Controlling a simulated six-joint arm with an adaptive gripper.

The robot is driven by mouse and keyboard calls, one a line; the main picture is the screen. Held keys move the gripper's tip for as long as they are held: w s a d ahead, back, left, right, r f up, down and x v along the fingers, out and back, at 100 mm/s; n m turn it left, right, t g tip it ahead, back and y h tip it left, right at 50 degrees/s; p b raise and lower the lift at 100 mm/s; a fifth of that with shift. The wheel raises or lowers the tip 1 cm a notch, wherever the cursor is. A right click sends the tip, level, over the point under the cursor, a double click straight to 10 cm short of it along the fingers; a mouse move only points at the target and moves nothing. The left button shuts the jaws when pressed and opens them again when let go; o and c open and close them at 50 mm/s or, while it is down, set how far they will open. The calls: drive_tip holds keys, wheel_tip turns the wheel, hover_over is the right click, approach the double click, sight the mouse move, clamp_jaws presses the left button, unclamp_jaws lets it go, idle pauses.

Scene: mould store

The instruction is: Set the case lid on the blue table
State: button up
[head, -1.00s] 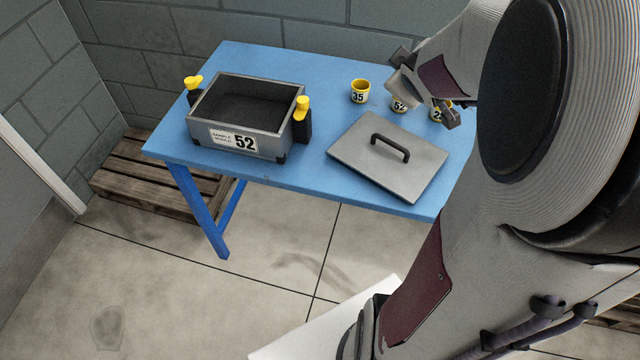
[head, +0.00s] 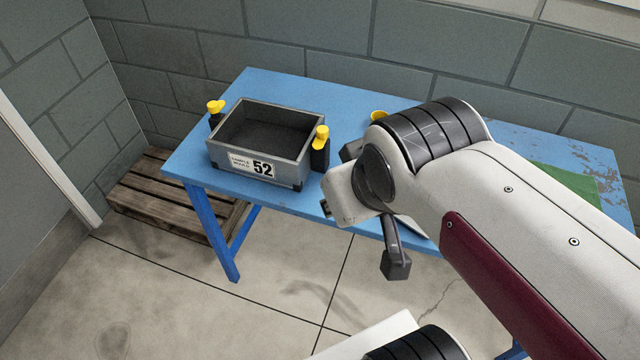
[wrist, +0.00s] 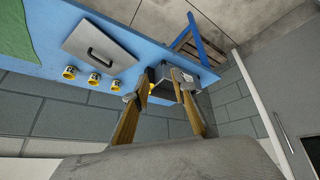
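The case lid, a flat grey plate with a dark bar handle, lies on the blue table (head: 205,159), handle up. It shows fully in the wrist view (wrist: 100,50); in the head view my arm hides all but a small corner (head: 412,228). The open-topped grey case (head: 237,157), marked 52, stands on the left part of the table. My gripper shows in the wrist view (wrist: 157,88) with its fingers apart and nothing between them. The case (wrist: 165,76) appears beyond the fingertips. The gripper is off to one side of the lid, not touching it.
Yellow-topped dark clamps (head: 320,152) flank the case. Several yellow numbered cups (wrist: 93,79) stand in a row beside the lid. A green patch (head: 572,186) is at the table's right. A wooden pallet (head: 165,200) lies on the floor at left. A block wall (head: 300,38) is behind.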

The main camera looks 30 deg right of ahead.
drive_tip(key=s+a, duration=0.1)
drive_tip(key=s+a+y, duration=0.1)
drive_tip(key=shift+s+a+f, duration=0.15)
drive_tip(key=shift+s+a, duration=0.1)
drive_tip(key=shift+a, duration=0.15)
